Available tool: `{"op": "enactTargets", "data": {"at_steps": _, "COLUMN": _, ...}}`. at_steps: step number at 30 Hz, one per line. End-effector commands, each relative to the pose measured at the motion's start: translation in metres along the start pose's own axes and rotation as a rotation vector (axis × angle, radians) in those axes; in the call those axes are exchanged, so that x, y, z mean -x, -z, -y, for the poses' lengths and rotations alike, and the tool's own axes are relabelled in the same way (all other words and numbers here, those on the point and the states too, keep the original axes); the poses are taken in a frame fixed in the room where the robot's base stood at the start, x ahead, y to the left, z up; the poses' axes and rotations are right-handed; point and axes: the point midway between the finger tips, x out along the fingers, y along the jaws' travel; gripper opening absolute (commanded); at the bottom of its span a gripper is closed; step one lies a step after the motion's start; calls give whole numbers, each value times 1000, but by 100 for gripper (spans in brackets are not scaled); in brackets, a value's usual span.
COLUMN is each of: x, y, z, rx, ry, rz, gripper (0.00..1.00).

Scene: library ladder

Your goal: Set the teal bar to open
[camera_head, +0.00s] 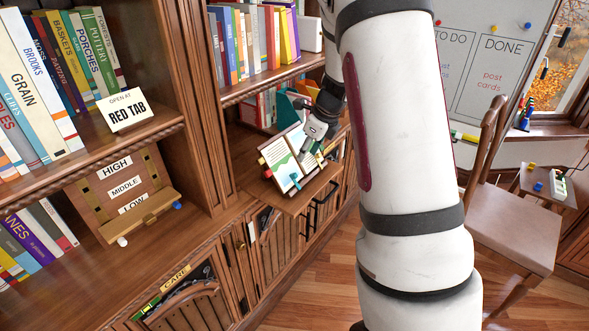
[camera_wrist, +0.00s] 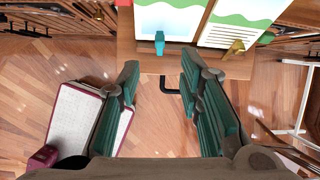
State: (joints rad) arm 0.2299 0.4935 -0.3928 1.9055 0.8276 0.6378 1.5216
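An open book (camera_head: 283,155) leans on a small pull-out wooden shelf (camera_head: 290,203). A small teal bar (camera_wrist: 159,43) stands upright over the lower edge of the book's left page in the wrist view. It also shows in the head view (camera_head: 295,179), low on the page. A brass-coloured bar (camera_wrist: 236,46) lies tilted at the right page's lower edge, apart from the teal one. My gripper (camera_wrist: 158,75) is open and empty, its dark green fingers spread below the teal bar in the picture, apparently not touching it. In the head view my gripper (camera_head: 309,145) is over the book's right side.
A chair (camera_head: 505,220) stands at right. Wooden floor is clear before the shelves.

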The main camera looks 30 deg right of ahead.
Motion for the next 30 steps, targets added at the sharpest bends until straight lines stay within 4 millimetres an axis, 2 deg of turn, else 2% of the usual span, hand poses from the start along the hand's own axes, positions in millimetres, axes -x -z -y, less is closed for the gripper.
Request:
{"op": "enactTargets", "data": {"at_steps": 1, "x": -11, "y": 1, "z": -1, "rx": -1, "ry": -3, "rz": -3, "gripper": 33}}
{"op": "enactTargets", "data": {"at_steps": 9, "x": -64, "y": 1, "z": -1, "rx": 0, "ry": -3, "rz": -2, "gripper": 33}}
{"op": "enactTargets", "data": {"at_steps": 15, "x": -94, "y": 0, "z": 0, "rx": 0, "ry": -2, "rz": -1, "gripper": 33}}
{"op": "enactTargets", "data": {"at_steps": 21, "x": -108, "y": 0, "z": 0, "rx": 1, "ry": -1, "rz": 1, "gripper": 33}}
{"op": "enactTargets", "data": {"at_steps": 30, "x": -110, "y": -1, "z": 0, "rx": 1, "ry": -1, "rz": 1, "gripper": 33}}
